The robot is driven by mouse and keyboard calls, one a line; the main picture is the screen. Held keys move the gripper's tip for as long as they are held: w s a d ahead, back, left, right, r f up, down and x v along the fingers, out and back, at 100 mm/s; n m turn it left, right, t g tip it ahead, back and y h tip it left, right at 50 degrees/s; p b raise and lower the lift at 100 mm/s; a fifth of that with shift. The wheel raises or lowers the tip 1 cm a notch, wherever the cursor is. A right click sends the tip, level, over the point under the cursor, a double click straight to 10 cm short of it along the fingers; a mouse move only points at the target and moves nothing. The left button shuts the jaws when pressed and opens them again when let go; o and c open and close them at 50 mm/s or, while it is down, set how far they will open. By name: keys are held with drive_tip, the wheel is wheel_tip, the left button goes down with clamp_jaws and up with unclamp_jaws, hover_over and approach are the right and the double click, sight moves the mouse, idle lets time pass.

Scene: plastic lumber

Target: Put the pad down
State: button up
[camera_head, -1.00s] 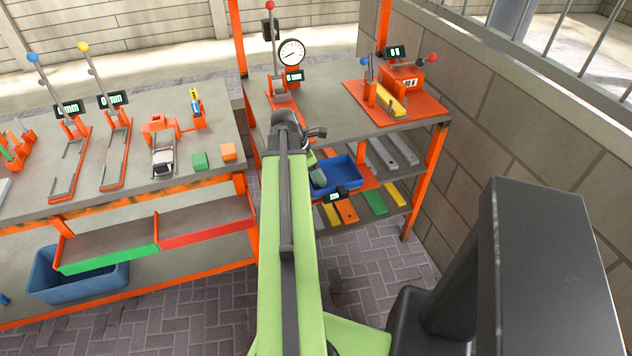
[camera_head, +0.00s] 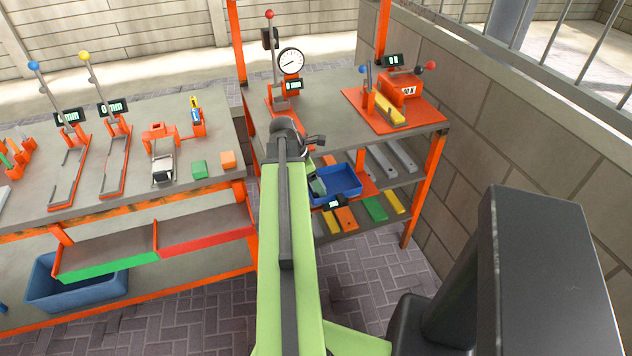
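My light-green arm (camera_head: 283,230) reaches forward from the bottom centre, with a dark joint (camera_head: 288,137) at its far end, over the front left of the right-hand workbench. My gripper's fingertips are hidden behind the arm, so I cannot see whether they hold anything. A dark grey-green piece (camera_head: 317,187) shows just right of the arm, at the left side of a blue tray (camera_head: 345,192). I cannot tell whether it is the pad, lies in the tray or is part of my arm. A green block (camera_head: 199,170) and an orange block (camera_head: 228,159) sit on the left bench.
The left bench (camera_head: 135,190) carries lever devices, with red and green-fronted trays and a blue bin (camera_head: 75,285) below. The right bench (camera_head: 330,100) holds a dial gauge (camera_head: 291,61) and an orange press (camera_head: 400,92). A block wall (camera_head: 490,150) closes the right side.

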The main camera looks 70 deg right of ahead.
drive_tip(key=p+v, duration=1)
drive_tip(key=v, duration=0.1)
drive_tip(key=shift+w+r, duration=0.15)
drive_tip(key=shift+r, duration=0.15)
drive_tip(key=shift+a, duration=0.15)
drive_tip(key=w+a+f+m+t, duration=0.1)
drive_tip(key=w+a+m+t, duration=0.2)
drive_tip(key=w+a, duration=2.05)
drive_tip(key=w+a+m+y, duration=0.1)
drive_tip(key=w+a, duration=0.3)
drive_tip(key=a, duration=1.1)
drive_tip(key=w+a+m+y, duration=0.1)
drive_tip(key=w+a+m, duration=0.2)
drive_tip(key=a, duration=1.3)
drive_tip(key=shift+w+f+m+y, duration=0.4)
drive_tip(key=shift+w+f, duration=0.05)
drive_tip(key=shift+w, duration=0.1)
